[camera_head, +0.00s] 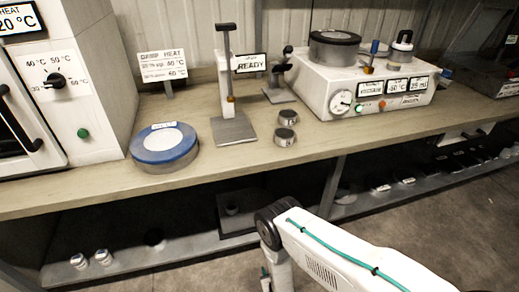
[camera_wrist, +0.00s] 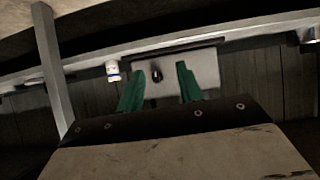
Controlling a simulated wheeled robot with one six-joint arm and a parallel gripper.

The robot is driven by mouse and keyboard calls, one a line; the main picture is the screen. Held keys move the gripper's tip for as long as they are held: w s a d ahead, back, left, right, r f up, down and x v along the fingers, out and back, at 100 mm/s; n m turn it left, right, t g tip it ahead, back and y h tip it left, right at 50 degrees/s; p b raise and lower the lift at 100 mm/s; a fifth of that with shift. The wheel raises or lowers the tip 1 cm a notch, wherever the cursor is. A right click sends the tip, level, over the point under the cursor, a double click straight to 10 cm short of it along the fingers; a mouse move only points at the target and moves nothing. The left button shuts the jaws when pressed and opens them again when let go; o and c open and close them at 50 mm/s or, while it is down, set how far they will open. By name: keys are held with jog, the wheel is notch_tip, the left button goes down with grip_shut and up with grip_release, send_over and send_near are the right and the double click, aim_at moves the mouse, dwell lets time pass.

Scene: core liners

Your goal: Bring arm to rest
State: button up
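My white arm (camera_head: 340,258), with a green cable along it, reaches in from the lower right in front of the bench in the head view. Its dark round joint is near the bench's lower shelf. The gripper end is mostly cut off by the bottom edge there. In the wrist view my gripper (camera_wrist: 161,70) shows two green fingers spread apart with nothing held. Beyond them lies a pale grey plate (camera_wrist: 205,68) with a small dark object (camera_wrist: 156,75) on it, apart from the fingers.
The bench (camera_head: 240,152) carries an oven (camera_head: 92,100), a blue-rimmed round container (camera_head: 164,145), a press stand (camera_head: 233,130), two small tins and a white vacuum unit (camera_head: 345,90). Below is a shelf (camera_head: 140,262) with small jars. A bench leg (camera_wrist: 50,65) stands left in the wrist view.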

jog(key=s+d+f+g+h, duration=0.1)
jog(key=s+d+f+g, duration=0.15)
jog(key=s+g, duration=0.2)
jog(key=d+r+g+h, duration=0.1)
jog(key=r+g, duration=0.2)
jog(key=r, duration=1.2)
jog(key=w+d+r+g+h, duration=0.1)
jog(key=d+r+g, duration=0.15)
jog(key=r, duration=1.25)
jog(key=r+g, duration=0.4)
jog(key=r, duration=1.1)
jog(key=s+d+r+m+t, duration=0.1)
jog(key=s+d+r, duration=0.4)
jog(key=r, duration=0.7)
jog(key=s+d+r+m+t, duration=0.1)
jog(key=s+d+r, duration=0.4)
jog(key=s+r, duration=0.4)
jog(key=s+d+r+m+t, duration=0.1)
jog(key=s+d+r, duration=0.5)
jog(key=r, duration=1)
jog(key=shift+s+r+t, duration=0.15)
jog(key=shift+s+t, duration=0.45)
jog(key=shift+s, duration=0.5)
